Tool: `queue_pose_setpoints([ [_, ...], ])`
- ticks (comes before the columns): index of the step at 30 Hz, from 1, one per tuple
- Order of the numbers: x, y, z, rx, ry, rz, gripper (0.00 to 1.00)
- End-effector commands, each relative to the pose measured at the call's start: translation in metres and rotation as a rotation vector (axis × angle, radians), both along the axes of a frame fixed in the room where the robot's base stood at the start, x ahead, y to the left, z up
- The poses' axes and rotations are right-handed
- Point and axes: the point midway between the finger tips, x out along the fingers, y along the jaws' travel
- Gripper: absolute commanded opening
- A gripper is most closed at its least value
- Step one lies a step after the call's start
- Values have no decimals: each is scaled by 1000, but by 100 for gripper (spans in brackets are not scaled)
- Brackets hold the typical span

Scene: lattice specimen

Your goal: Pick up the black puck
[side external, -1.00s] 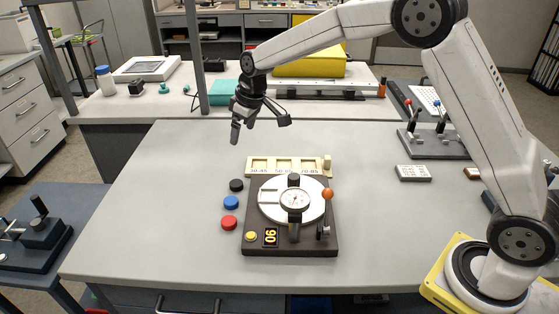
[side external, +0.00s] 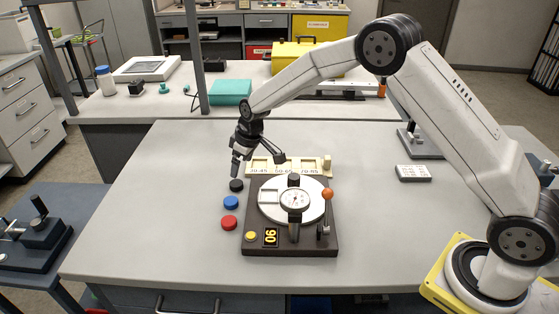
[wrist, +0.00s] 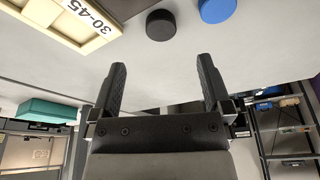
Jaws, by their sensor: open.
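The black puck (side external: 236,185) lies flat on the grey table, at the back of a short row of pucks. My gripper (side external: 241,168) is just above and behind it in the side view, pointing down, open and empty. In the wrist view the black puck (wrist: 161,25) shows whole, beyond the tips and roughly centred between the two spread fingers of my gripper (wrist: 161,75). The fingers appear apart from the puck.
A blue puck (side external: 231,202) and a red puck (side external: 228,222) lie in front of the black one. Right of them stands a dark dial gauge fixture (side external: 262,247). A cream labelled tray (side external: 250,174) lies close behind. The table's left side is clear.

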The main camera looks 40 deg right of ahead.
Motion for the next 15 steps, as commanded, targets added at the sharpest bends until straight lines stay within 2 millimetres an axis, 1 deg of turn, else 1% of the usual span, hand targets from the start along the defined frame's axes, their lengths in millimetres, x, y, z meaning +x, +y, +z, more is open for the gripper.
queue_pose_setpoints([
  [7,4,2,-18,0,2,0,99],
  [15,6,3,-22,0,0,0,99],
])
